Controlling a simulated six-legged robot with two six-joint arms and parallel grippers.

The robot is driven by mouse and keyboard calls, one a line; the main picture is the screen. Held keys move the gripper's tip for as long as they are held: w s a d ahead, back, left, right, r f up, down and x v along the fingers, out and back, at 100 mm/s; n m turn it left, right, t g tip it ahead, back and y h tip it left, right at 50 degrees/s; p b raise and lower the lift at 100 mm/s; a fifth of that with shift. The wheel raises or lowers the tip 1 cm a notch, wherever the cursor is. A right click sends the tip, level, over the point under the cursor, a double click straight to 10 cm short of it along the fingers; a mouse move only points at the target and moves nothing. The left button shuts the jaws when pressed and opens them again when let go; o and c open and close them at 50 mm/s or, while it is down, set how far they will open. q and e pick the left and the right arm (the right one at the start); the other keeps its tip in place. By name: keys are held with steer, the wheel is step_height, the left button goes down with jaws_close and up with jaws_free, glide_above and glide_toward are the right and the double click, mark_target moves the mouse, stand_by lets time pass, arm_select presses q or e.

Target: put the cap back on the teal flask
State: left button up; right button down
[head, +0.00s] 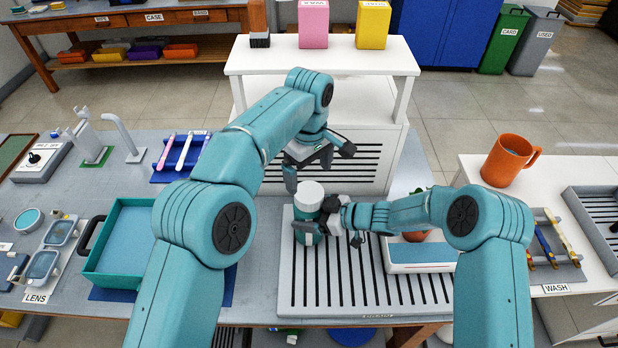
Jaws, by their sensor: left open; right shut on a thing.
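The teal flask (308,238) stands upright on the slatted grey rack at the front middle. A white cap (311,192) is on top of its body; I cannot tell how firmly it is seated. My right gripper (318,224) comes in from the right and is shut on the flask's body, hiding part of its side. My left gripper (308,168) is open, just above and behind the cap, with one finger to the left of it. It seems to hold nothing.
The slatted rack (400,292) has bare room right of the flask. A white shelf unit (385,150) stands close behind. A white-and-blue device (420,256) lies right, partly under my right arm. A teal tray (125,245) is left. An orange mug (508,160) stands on the right-hand table.

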mark_target(309, 192)
arm_select(q)
steer(key=shift+r, duration=0.2)
steer(key=shift+f, duration=4.05)
steer(key=shift+c, duration=0.3)
steer(key=c, duration=1)
steer(key=m, duration=0.3)
